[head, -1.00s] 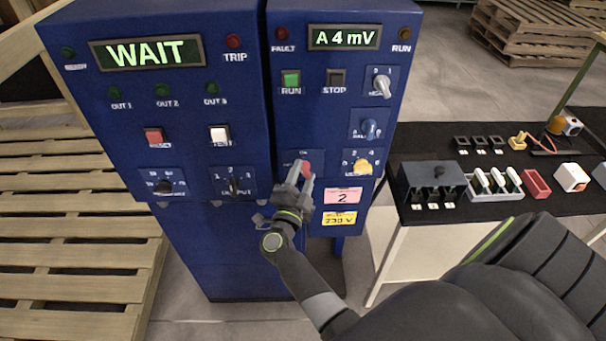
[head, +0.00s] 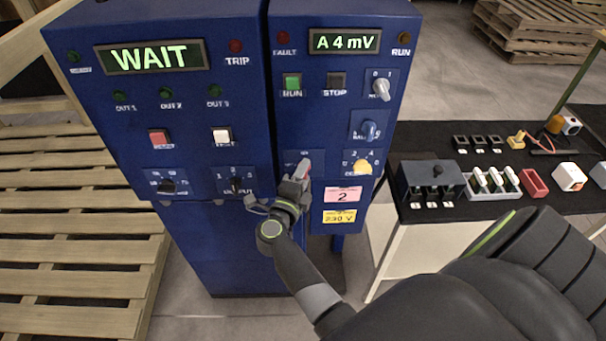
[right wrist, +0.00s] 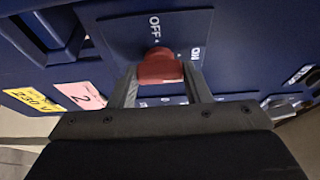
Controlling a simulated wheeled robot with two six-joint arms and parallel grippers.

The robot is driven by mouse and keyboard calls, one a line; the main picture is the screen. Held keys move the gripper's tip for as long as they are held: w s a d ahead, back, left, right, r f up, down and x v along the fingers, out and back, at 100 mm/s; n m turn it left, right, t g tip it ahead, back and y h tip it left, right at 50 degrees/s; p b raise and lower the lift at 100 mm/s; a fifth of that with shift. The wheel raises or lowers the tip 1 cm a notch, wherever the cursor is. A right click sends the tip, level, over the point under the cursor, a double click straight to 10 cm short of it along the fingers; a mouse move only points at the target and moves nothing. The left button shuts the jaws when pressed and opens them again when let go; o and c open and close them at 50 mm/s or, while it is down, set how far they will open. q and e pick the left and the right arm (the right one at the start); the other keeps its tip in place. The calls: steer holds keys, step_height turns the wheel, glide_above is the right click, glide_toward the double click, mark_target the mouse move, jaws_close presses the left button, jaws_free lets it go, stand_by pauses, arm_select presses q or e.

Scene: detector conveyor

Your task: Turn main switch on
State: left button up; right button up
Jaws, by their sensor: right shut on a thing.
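The main switch is a red rotary knob (head: 303,168) low on the right blue cabinet (head: 340,85). In the right wrist view the red knob (right wrist: 160,68) sits between the two fingers, on a plate marked OFF and ON. My right gripper (head: 299,178) is at the panel and shut on the knob; the fingers also show in the right wrist view (right wrist: 160,88). In the head view the gripper hides part of the knob and its plate. The cabinet's display (head: 345,41) reads "A 4 mV". My left gripper is not in view.
A yellow knob (head: 362,167) is close to the right of the gripper, above a pink label (head: 343,194). The left cabinet's display (head: 151,56) reads WAIT. A table (head: 465,222) with boxes and parts stands right; a pallet (head: 70,240) lies left.

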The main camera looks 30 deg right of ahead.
stand_by(0.3)
steer(key=o, duration=1)
steer(key=shift+a, duration=0.1)
